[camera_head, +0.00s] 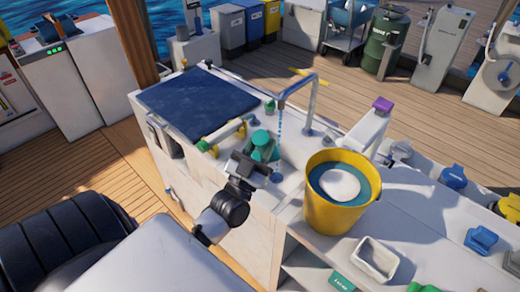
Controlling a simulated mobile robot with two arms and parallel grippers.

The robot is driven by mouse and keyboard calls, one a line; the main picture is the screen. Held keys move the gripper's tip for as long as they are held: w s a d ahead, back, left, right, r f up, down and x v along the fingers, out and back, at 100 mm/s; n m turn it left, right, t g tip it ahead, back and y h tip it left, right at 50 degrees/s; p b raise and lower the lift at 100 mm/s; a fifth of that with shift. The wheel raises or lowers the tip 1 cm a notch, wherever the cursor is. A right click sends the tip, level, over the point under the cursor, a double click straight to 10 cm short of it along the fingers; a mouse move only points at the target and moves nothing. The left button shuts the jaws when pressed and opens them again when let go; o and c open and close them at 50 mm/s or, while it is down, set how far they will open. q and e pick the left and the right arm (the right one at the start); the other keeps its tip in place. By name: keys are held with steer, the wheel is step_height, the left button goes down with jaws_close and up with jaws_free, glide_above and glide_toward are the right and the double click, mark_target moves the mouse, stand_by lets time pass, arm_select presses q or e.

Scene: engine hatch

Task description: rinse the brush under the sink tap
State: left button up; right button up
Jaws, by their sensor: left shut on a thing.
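The tap (301,90) arches over the sink in the white counter, and a dotted blue stream of water (280,125) falls from its spout. My left gripper (256,166) is at the near side of the sink, shut on a green thing that I take to be the brush (263,147). The brush is just left of the stream; I cannot tell whether the water touches it. The gripper hides part of the brush and of the sink. My right gripper is not in view.
A yellow bucket (325,212) with a pale round thing inside stands close right of the sink. A dark blue panel (200,101) and a green-and-yellow fitting (222,134) lie to the left. A white tray (377,260) is at the front right.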

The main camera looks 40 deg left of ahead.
arm_select(q)
steer(key=shift+w+a+f+b, duration=0.2)
steer(key=shift+w+a+b, duration=0.25)
steer(key=shift+w, duration=0.3)
steer(key=w, duration=0.1)
steer(key=w+a+b, duration=0.1)
steer(key=w, duration=0.1)
steer(key=shift+a+f+b, duration=0.25)
steer(key=shift+f+b, duration=0.1)
steer(key=shift+b, duration=0.05)
steer(key=shift+w+a+f+b, duration=0.1)
steer(key=shift+w+a+b, duration=0.25)
steer(key=shift+w, duration=0.35)
steer(key=shift+w+a+f+b, duration=0.15)
steer(key=shift+w+a+b, duration=0.2)
steer(key=shift+w, duration=0.35)
steer(key=shift+w+a+f+b, duration=0.1)
steer(key=shift+w+a+b, duration=0.2)
steer(key=shift+w, duration=0.35)
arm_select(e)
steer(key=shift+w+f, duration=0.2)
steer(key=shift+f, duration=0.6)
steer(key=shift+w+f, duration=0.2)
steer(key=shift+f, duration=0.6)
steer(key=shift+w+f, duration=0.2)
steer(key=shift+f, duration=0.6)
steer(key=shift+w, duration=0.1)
